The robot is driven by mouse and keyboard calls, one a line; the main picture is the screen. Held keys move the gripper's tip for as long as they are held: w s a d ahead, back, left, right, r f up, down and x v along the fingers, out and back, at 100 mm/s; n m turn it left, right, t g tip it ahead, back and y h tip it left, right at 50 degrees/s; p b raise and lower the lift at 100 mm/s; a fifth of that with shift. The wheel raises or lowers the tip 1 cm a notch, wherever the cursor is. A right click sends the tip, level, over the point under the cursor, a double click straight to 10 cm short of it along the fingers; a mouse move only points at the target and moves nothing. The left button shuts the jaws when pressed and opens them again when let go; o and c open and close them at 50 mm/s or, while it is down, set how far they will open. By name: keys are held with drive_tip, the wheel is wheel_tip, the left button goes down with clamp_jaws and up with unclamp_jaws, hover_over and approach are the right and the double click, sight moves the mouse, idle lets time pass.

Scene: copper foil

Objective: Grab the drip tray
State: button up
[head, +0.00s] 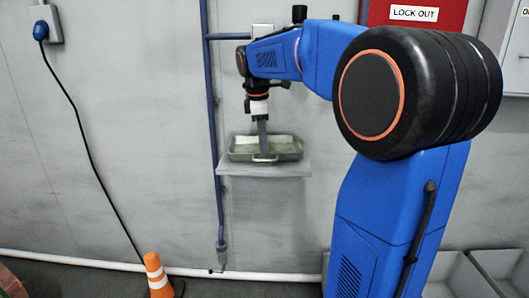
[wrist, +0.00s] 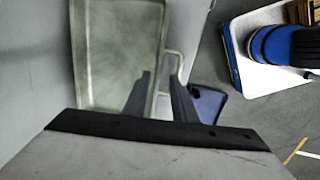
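The drip tray (head: 238,154) is a shallow grey-green rectangular pan on a small wall shelf (head: 240,170). A thin metal handle (head: 266,159) sticks out from its near side. My gripper (head: 264,152) points down over the near part of the tray. In the wrist view the tray (wrist: 97,60) fills the upper left, with its handle (wrist: 180,64) on its right side. There my gripper (wrist: 160,76) shows two fingers apart, near the tray's rim and the handle. I cannot tell whether either finger touches the handle.
A blue pipe (head: 214,120) runs down the wall just left of the shelf. A black cable hangs from a blue plug (head: 40,31) at the left. An orange cone (head: 156,275) stands on the floor. Grey bins (head: 497,270) sit at the lower right.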

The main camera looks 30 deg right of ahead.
drive_tip(key=shift+w+d+f, duration=0.15)
drive_tip(key=shift+f, duration=0.6)
drive_tip(key=shift+w+d+f, duration=0.15)
drive_tip(key=shift+f, duration=0.65)
drive_tip(key=shift+w+d+f, duration=0.15)
drive_tip(key=shift+f, duration=0.6)
drive_tip(key=shift+c, duration=0.4)
clamp_jaws()
drive_tip(key=shift+r, duration=0.1)
